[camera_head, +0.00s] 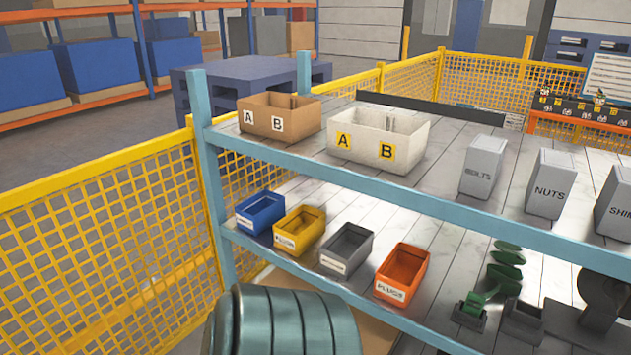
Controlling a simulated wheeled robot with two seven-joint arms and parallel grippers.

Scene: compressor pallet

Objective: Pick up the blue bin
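The blue bin (261,213) is a small open-topped box with a white label on its front. It sits on the lower shelf (320,283) at the left end, near the teal corner post. It stands upright in a row, beside a yellow bin (299,231). Its inside looks dark, and I cannot tell whether it holds anything. Neither of my grippers is in view.
A grey bin (346,249) and an orange bin (403,274) continue the row. The upper shelf (400,200) runs above, bearing brown and white boxes and grey containers. A yellow mesh fence (100,250) stands left. A ribbed teal cylinder (285,322) fills the bottom foreground.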

